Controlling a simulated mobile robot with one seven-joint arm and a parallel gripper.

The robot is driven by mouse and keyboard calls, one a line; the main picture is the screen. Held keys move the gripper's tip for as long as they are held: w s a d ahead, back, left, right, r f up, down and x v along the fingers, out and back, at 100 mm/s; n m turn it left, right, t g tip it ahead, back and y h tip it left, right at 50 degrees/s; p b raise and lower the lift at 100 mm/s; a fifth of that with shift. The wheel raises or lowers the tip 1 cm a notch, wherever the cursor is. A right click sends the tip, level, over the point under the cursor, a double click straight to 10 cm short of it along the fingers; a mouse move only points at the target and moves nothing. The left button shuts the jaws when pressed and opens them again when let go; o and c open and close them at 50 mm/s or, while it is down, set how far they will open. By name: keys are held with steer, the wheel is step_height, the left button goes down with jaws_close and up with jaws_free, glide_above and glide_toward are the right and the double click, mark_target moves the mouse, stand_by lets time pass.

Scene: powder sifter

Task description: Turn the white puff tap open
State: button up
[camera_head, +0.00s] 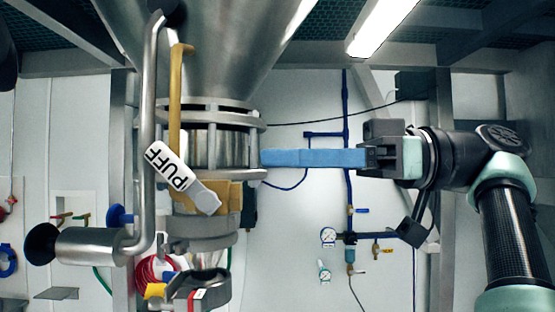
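The white puff tap (172,167) is in the left-middle of the head view, in front of the sifter's column. Its white handle carries the word PUFF and lies on a slant, upper end to the left, lower end to the right at a grey rounded part. My gripper (263,158) reaches in from the right with long blue fingers pointing left. Its fingertips show right of the tap, at the right edge of the metal column, apart from the tap in the picture. The fingers overlap in this view, so their gap is hidden. Nothing is visibly held.
A bent steel pipe (147,110) and a yellow bar (175,100) stand close by the tap. A steel hopper (205,45) is above. Blue piping with a gauge (328,236) is on the back wall. Free room lies below my fingers.

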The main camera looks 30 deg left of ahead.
steer(key=b, duration=0.1)
glide_toward(146, 152)
steer(key=a, duration=0.1)
steer(key=shift+s+a, duration=0.1)
steer(key=shift+a, duration=1)
steer(key=p+x, duration=0.1)
steer(key=x, duration=0.2)
steer(key=p+x, duration=0.1)
steer(key=x, duration=0.2)
steer(key=shift+s+r, duration=0.15)
steer(key=shift+s, duration=0.3)
steer(key=shift+s+a+p, duration=0.1)
steer(key=shift+a+p, duration=0.2)
steer(key=shift+a, duration=0.25)
steer(key=shift+s+a, duration=0.2)
steer(key=shift+s, duration=0.2)
steer(key=shift+w, duration=0.1)
jaws_close()
